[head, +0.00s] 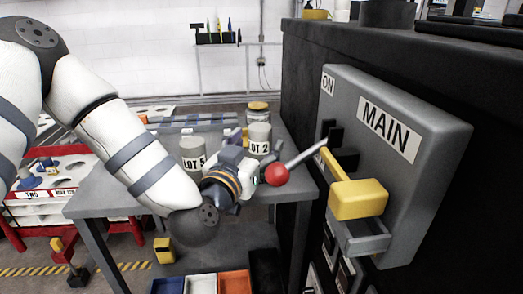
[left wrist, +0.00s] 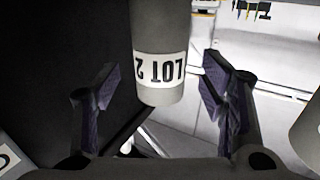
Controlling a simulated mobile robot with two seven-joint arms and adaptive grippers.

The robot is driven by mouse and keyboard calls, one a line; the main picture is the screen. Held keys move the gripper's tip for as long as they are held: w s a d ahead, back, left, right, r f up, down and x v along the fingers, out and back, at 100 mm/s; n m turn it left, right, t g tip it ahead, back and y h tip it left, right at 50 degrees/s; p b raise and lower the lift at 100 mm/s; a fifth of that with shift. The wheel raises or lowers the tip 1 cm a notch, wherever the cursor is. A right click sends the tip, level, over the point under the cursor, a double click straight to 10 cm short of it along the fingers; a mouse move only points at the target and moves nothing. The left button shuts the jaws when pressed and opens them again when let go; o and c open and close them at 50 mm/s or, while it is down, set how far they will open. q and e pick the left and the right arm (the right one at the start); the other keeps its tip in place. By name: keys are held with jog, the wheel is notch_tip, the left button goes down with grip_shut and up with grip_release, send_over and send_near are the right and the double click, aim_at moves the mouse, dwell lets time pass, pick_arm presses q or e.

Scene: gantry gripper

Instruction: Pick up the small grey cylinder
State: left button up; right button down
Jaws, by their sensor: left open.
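Two grey cylinders stand on the grey table (head: 108,190) in the head view. The one labelled LOT 2 (head: 259,133) looks narrower than the one labelled LOT 5 (head: 195,146). My left gripper (head: 246,158) is beside LOT 2, partly covering its lower part and the right side of LOT 5. In the left wrist view the LOT 2 cylinder (left wrist: 159,40) appears upside down, between the open fingers (left wrist: 160,88) in the picture. Gaps show on both sides of it, and no finger touches it. My right gripper is not in view.
A grey MAIN switch box (head: 435,135) with a yellow handle (head: 358,199) stands at right. A lever with a red ball (head: 276,174) reaches close to my left gripper. A jar with a yellow lid (head: 258,112) stands behind LOT 2. Coloured bins (head: 235,282) sit below.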

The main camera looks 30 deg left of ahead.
pick_arm(q)
jog(key=w, duration=0.2)
jog(key=shift+w+a+f, duration=0.1)
jog(key=shift+w+a, duration=0.1)
jog(key=shift+w, duration=0.2)
jog(key=c, duration=1.5)
grip_shut()
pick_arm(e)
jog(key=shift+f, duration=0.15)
